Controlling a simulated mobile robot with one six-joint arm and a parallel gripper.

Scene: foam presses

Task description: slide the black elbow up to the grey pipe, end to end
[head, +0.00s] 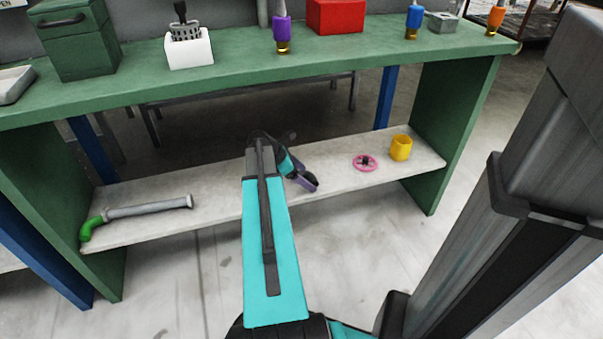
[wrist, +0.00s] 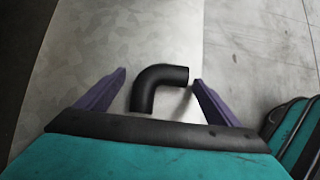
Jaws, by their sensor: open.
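The black elbow (wrist: 158,82) lies on the pale lower shelf in the wrist view, between the two purple fingers of my open gripper (wrist: 160,77). One end of the elbow points right, close to the right finger; the other points toward the palm. I cannot tell whether any finger touches it. In the head view my gripper (head: 308,182) is over the shelf's middle, and the elbow is hidden behind my arm. The grey pipe (head: 150,209) lies at the left of the shelf, with a flange at its right end.
A green elbow (head: 92,227) sits at the pipe's left end. A pink handwheel (head: 365,163) and yellow cup (head: 401,148) stand on the right of the shelf (head: 225,198). The green bench top (head: 240,62) overhangs it. The shelf between pipe and arm is clear.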

